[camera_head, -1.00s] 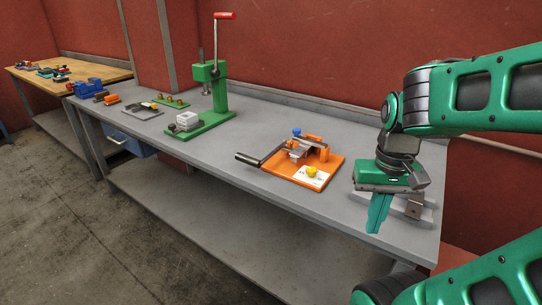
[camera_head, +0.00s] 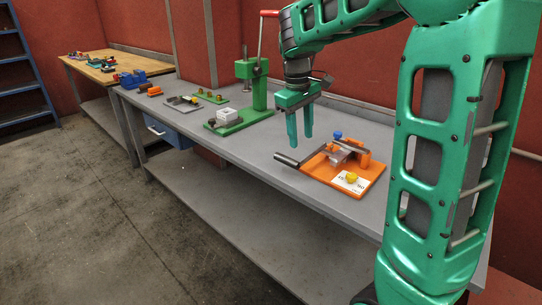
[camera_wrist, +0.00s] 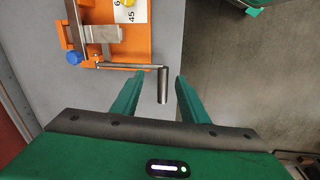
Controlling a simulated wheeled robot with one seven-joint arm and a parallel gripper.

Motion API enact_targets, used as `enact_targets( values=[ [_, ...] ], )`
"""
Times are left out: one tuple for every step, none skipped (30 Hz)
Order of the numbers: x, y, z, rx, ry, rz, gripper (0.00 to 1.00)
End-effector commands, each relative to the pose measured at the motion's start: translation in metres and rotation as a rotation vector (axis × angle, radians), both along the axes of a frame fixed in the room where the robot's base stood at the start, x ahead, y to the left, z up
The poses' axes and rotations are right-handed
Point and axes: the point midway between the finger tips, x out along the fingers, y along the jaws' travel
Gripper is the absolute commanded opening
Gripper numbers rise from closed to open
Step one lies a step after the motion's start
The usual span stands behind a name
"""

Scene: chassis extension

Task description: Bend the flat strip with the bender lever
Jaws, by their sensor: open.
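The bender is an orange plate (camera_head: 371,185) on the grey bench, with orange blocks, a blue knob (camera_head: 338,134) and a yellow knob (camera_head: 351,177) beside an angle card. Its lever ends in a dark cylindrical handle (camera_head: 287,160) that sticks out left of the plate. A grey metal strip (camera_wrist: 98,34) lies in the bender in the wrist view, partly hidden by its parts. My gripper (camera_head: 301,141) is open, fingers pointing down, above the bench near the handle. In the wrist view the handle (camera_wrist: 163,84) appears between my two fingers (camera_wrist: 161,77); whether they are level with it is unclear.
A green lever press (camera_head: 260,95) stands behind and left of my gripper, with a white block (camera_head: 228,114) on its base. Small trays, a blue vise (camera_head: 132,79) and a wooden table (camera_head: 95,63) lie farther left. The bench front is clear.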

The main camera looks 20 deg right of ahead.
Motion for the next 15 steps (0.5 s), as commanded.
enact_targets(
  values=[
    [0.015, 0.007, -0.001, -0.009, 0.001, 0.036, 0.40],
    [0.021, 0.010, -0.001, -0.013, 0.002, 0.055, 0.40],
    [0.028, 0.014, -0.001, -0.017, 0.002, 0.076, 0.40],
    [0.032, 0.017, -0.001, -0.020, 0.003, 0.089, 0.40],
    [0.035, 0.018, -0.001, -0.023, 0.003, 0.099, 0.40],
    [0.039, 0.020, -0.001, -0.024, 0.002, 0.107, 0.40],
    [0.040, 0.021, -0.002, -0.026, 0.003, 0.112, 0.40],
    [0.041, 0.021, -0.003, -0.026, 0.003, 0.115, 0.40],
    [0.042, 0.021, -0.006, -0.026, 0.004, 0.117, 0.40],
    [0.042, 0.020, -0.008, -0.026, 0.005, 0.116, 0.40],
    [0.041, 0.020, -0.011, -0.027, 0.006, 0.116, 0.40],
    [0.042, 0.019, -0.016, -0.027, 0.006, 0.116, 0.40],
    [0.042, 0.018, -0.020, -0.027, 0.006, 0.116, 0.40],
    [0.042, 0.017, -0.025, -0.026, 0.006, 0.116, 0.40],
    [0.042, 0.016, -0.031, -0.026, 0.006, 0.115, 0.40]
  ],
)
